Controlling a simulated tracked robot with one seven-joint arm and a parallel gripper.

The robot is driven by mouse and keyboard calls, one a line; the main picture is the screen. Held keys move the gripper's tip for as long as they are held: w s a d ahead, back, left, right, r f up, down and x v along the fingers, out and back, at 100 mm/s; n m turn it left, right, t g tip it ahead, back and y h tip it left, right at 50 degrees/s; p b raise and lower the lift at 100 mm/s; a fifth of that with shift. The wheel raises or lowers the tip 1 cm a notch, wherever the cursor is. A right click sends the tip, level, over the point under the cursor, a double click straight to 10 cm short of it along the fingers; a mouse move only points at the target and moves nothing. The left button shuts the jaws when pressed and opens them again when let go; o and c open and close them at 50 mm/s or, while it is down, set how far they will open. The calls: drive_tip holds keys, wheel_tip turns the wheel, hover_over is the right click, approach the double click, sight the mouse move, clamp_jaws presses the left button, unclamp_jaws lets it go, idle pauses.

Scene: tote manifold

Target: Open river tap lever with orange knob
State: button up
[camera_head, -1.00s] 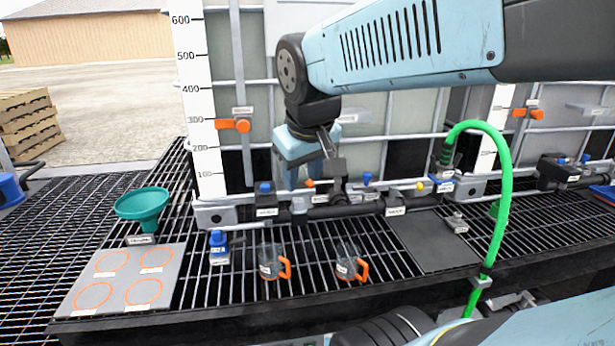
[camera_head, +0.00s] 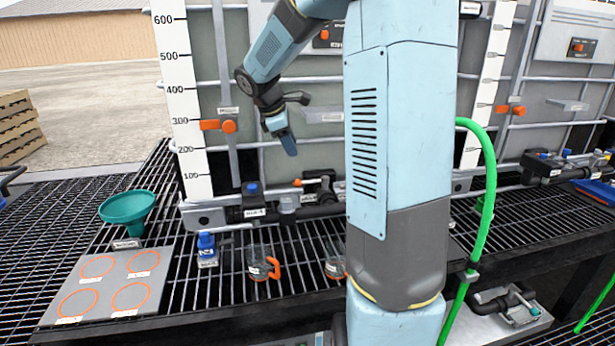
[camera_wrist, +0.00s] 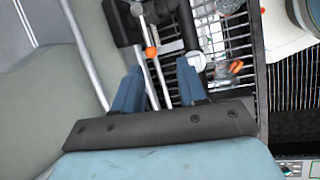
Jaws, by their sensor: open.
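A tap lever with a small orange knob (camera_head: 297,183) sits on the dark pipework low in front of the tank, near the middle of the head view. The orange knob also shows in the wrist view (camera_wrist: 151,52), on a thin rod beyond and between my finger tips. I cannot read a river label at it. My gripper (camera_head: 289,146) hangs above the lever in the head view, pointing down and clear of it. In the wrist view its two blue fingers (camera_wrist: 161,82) are apart with nothing held between them.
A blue-knobbed valve (camera_head: 252,189) stands left of the lever. Mugs with orange handles (camera_head: 258,262), a blue bottle (camera_head: 206,248), a teal funnel (camera_head: 128,208) and a grey plate (camera_head: 108,285) rest on the grating. A green hose (camera_head: 488,200) hangs at right. An orange handle (camera_head: 228,126) is on the tank.

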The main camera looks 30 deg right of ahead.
sight(312, 181)
drive_tip(key=shift+n, duration=0.8)
drive_tip(key=w+x, duration=0.1)
drive_tip(key=x, duration=0.4)
drive_tip(key=d+x, duration=0.1)
drive_tip(key=x, duration=0.5)
drive_tip(key=w+r+x, duration=0.1)
drive_tip(key=x, duration=0.5)
drive_tip(key=shift+w+d, duration=0.4)
clamp_jaws()
